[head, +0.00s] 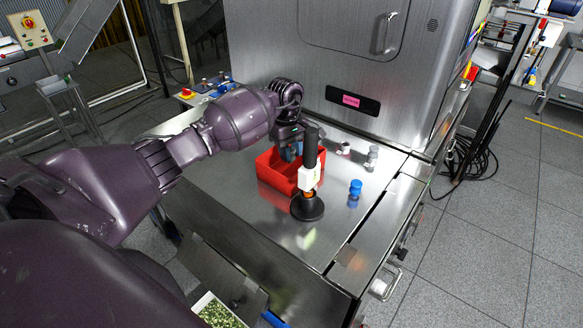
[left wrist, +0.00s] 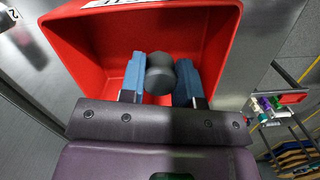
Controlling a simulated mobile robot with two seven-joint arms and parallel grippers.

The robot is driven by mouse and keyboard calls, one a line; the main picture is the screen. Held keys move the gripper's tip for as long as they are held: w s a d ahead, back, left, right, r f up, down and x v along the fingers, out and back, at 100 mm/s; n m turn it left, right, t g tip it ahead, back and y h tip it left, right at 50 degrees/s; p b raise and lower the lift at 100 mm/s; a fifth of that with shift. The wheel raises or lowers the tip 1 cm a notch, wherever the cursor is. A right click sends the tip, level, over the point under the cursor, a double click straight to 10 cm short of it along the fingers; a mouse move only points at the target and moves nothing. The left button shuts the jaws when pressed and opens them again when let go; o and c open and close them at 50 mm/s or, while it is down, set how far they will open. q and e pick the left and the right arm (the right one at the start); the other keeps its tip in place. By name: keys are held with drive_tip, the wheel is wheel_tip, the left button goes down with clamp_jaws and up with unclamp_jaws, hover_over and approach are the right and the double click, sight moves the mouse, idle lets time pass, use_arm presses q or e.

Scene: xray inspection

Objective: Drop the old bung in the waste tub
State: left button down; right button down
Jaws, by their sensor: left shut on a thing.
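The red waste tub (head: 274,178) stands on the steel table in the head view. Its red walls also fill much of the left wrist view (left wrist: 90,55). My left gripper (head: 291,150) is over the tub, pointing down into it. In the left wrist view its two blue fingers (left wrist: 160,80) are shut on the old bung (left wrist: 159,70), a dark grey rounded piece. The bung appears within the tub's opening; its height above the floor is hard to tell. In the head view the bung is hidden by the gripper and tub wall. My right gripper is not in view.
A blue-topped piece (head: 355,188) and small metal parts (head: 372,153) stand to the right. The steel cabinet (head: 330,50) rises behind.

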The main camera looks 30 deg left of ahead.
use_arm(q)
drive_tip(key=c, duration=0.8)
unclamp_jaws()
drive_tip(key=shift+o, duration=0.2)
drive_tip(key=shift+r, duration=0.1)
drive_tip(key=r, duration=0.3)
drive_tip(key=r+b, duration=0.1)
drive_tip(key=r, duration=0.2)
drive_tip(key=a+r, duration=0.1)
drive_tip(key=r, duration=0.2)
drive_tip(key=shift+w+r, duration=0.15)
drive_tip(key=shift+w, duration=0.05)
drive_tip(key=shift+a+r+b, duration=0.1)
drive_tip(key=shift+r+b, duration=0.2)
drive_tip(key=shift+r, duration=0.35)
